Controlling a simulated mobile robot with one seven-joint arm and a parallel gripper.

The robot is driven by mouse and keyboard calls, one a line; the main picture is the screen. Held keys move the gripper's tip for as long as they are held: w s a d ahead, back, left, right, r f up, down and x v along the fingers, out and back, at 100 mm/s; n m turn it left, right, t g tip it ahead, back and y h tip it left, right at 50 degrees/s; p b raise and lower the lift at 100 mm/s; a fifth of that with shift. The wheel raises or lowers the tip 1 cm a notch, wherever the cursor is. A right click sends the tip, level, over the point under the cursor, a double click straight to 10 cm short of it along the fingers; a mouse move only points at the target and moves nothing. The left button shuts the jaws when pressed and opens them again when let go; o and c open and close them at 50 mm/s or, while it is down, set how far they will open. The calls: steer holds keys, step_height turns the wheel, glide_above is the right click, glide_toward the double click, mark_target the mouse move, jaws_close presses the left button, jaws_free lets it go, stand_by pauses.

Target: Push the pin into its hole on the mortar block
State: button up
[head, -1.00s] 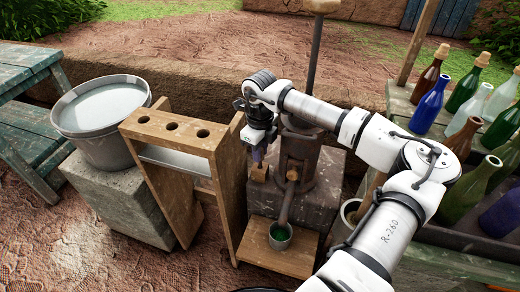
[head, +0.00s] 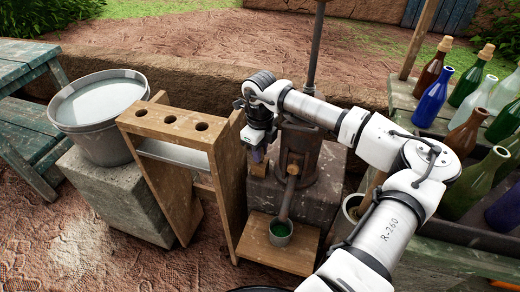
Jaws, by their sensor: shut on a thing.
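My gripper (head: 258,154) points down beside the dark mortar (head: 299,158), just left of it in the picture. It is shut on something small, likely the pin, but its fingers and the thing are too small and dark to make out. A small wooden piece (head: 258,168) shows just below the fingertips. The grey stone block (head: 320,205) under the mortar is partly covered by the mortar and my arm. I cannot make out the hole. Contact between the held thing and the block cannot be told.
A bucket of pale liquid (head: 70,118) sits on a stone. Bottles (head: 432,97) crowd a crate at right.

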steer(key=shift+s+a+f+b, duration=0.1)
steer(key=shift+s+f+b, duration=0.05)
steer(key=shift+f+b, duration=0.6)
steer(key=shift+r+p, duration=0.2)
steer(key=shift+p, duration=0.1)
steer(key=shift+r+p, duration=0.35)
steer(key=shift+r, duration=0.35)
steer(key=shift+r+p, duration=0.6)
steer(key=shift+r, duration=0.8)
steer(key=shift+b, duration=0.65)
stand_by(0.7)
steer(key=shift+f+b, duration=1.95)
steer(key=shift+f, duration=0.35)
steer(key=o, duration=0.9)
steer(key=shift+f, duration=0.1)
steer(key=shift+o, duration=0.2)
step_height(320, 180, up, 9)
steer(key=p, duration=0.4)
steer(key=shift+f+p, duration=0.2)
steer(key=shift+p, duration=0.1)
